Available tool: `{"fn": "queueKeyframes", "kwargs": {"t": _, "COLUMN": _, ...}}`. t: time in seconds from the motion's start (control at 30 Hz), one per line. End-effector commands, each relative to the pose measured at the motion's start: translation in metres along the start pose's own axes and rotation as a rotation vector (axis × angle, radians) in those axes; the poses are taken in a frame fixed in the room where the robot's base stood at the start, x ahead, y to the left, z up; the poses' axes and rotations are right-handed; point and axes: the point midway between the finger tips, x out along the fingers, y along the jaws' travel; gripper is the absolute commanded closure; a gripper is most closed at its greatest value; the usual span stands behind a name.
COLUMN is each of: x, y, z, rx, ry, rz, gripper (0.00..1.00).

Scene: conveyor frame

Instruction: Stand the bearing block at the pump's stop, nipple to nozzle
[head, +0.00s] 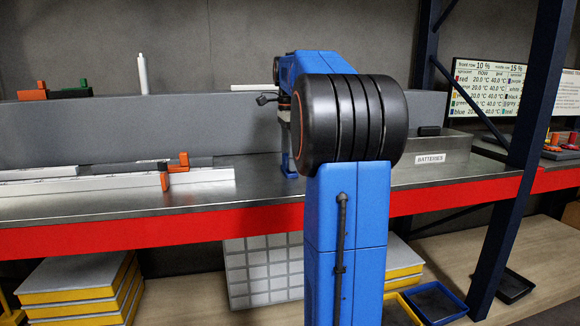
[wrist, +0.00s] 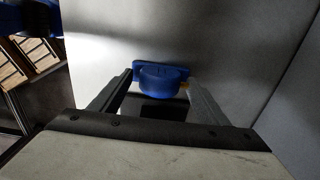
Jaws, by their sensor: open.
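A blue block with a rounded body and a flat base, which looks like the bearing block (wrist: 162,78), stands on the grey metal surface in the wrist view. A small yellow bit, possibly its nipple, shows at its right side. My gripper (wrist: 161,82) is open, its two fingers on either side of the block; I cannot tell whether they touch it. In the head view the block's blue lower part (head: 289,168) shows on the bench beside my arm, which hides most of the gripper. I cannot make out the pump's nozzle for certain.
On the bench (head: 110,205), long white bars (head: 60,183) lie at left with an orange and black fitting (head: 178,162). A batteries bin (head: 440,150) stands at right, near a dark blue upright (head: 525,150). A grey wall (head: 150,130) runs behind.

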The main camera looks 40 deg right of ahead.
Motion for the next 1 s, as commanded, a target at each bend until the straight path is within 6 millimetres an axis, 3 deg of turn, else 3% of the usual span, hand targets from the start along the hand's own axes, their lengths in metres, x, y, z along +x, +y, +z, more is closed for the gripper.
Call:
{"fn": "queueKeyframes", "kwargs": {"t": 0.03, "x": 0.0, "y": 0.0, "z": 0.0, "rx": 0.0, "ry": 0.0, "rz": 0.0, "gripper": 0.31}}
{"fn": "queueKeyframes", "kwargs": {"t": 0.07, "x": 0.0, "y": 0.0, "z": 0.0, "rx": 0.0, "ry": 0.0, "rz": 0.0, "gripper": 0.38}}
{"fn": "queueKeyframes", "kwargs": {"t": 0.3, "x": -0.001, "y": 0.0, "z": 0.0, "rx": 0.0, "ry": 0.0, "rz": -0.001, "gripper": 0.96}}
{"fn": "queueKeyframes", "kwargs": {"t": 0.63, "x": -0.008, "y": 0.0, "z": 0.0, "rx": 0.0, "ry": 0.0, "rz": -0.002, "gripper": 0.97}}
{"fn": "queueKeyframes", "kwargs": {"t": 1.0, "x": -0.069, "y": -0.001, "z": 0.0, "rx": 0.0, "ry": 0.0, "rz": -0.003, "gripper": 0.97}}
